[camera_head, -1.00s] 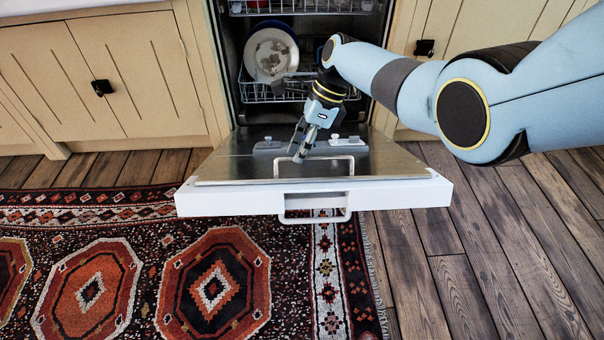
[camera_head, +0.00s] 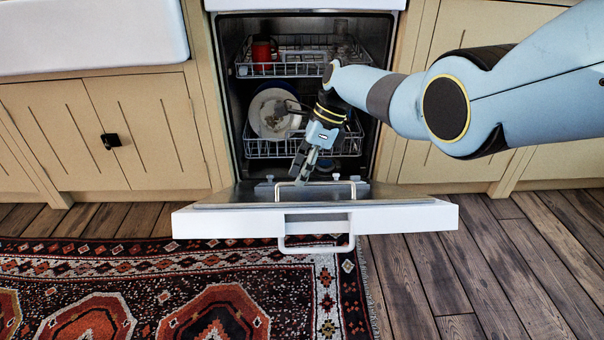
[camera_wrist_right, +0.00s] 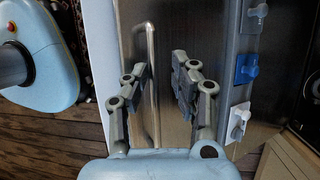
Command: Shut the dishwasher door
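The dishwasher door (camera_head: 410,220) hangs partly open, tilted above level, with its white front edge toward me. A pale loop handle (camera_head: 318,248) shows at its front, and another bar (camera_head: 335,183) stands at its inner side. My right gripper (camera_head: 302,172) points down over the inner side of the door, in front of the lower rack. In the wrist view my right gripper (camera_wrist_right: 162,72) has its fingers apart above the metal door panel (camera_wrist_right: 200,40), with the bar (camera_wrist_right: 152,90) between or below them. I cannot tell if they touch. My left gripper is out of view.
The dishwasher's upper rack (camera_head: 300,70) holds a red mug (camera_head: 263,52), and the lower rack (camera_head: 262,148) holds plates (camera_head: 272,112). Cabinets (camera_head: 150,135) flank it. A patterned rug (camera_head: 150,285) and bare wood floor (camera_head: 420,280) lie in front.

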